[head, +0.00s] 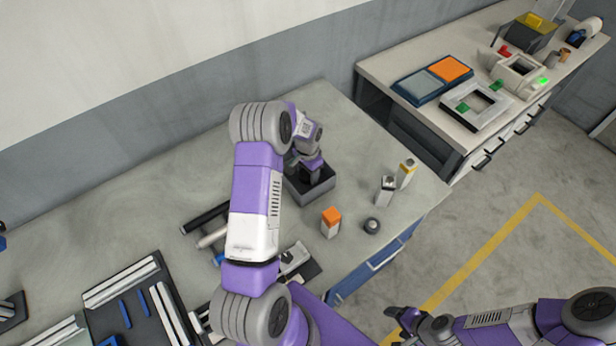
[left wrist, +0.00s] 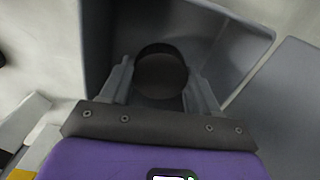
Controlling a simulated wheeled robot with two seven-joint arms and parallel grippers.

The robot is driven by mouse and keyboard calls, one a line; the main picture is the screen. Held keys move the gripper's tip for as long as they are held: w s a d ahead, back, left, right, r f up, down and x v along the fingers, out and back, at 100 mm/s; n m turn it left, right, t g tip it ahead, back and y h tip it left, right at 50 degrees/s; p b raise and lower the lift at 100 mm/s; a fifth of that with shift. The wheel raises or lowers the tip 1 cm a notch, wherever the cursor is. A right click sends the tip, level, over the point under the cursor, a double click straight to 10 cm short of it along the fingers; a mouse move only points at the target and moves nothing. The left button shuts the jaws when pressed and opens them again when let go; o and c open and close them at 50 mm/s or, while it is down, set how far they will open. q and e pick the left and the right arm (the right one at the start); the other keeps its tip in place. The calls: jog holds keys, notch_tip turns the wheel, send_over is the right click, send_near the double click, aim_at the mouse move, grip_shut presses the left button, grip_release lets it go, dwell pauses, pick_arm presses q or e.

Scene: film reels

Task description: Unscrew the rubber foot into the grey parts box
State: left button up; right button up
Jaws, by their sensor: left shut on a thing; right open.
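The grey parts box (head: 329,184) stands on the bench near its back right part, partly hidden behind my left arm. In the left wrist view its grey wall (left wrist: 96,40) surrounds the fingers. My left gripper (head: 309,173) is over the box and points down into it. In the left wrist view my left gripper (left wrist: 160,85) is shut on the rubber foot (left wrist: 161,68), a dark round piece between the fingers. I cannot tell whether the foot touches the box floor. My right gripper (head: 398,318) is open and empty, low over the floor beside the bench.
Dark trays with blue parts lie at left. A second bench (head: 440,122) stands behind.

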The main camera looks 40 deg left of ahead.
aim_at(308, 174)
pick_arm(q)
jog(key=shift+f, duration=1.5)
jog(key=shift+f, duration=0.1)
jog(key=shift+f, duration=0.15)
jog(key=o, duration=1.2)
jog(key=shift+c, duration=0.2)
jog(key=shift+r, duration=0.2)
notch_tip(308, 174, up, 12)
jog(key=shift+r, duration=0.1)
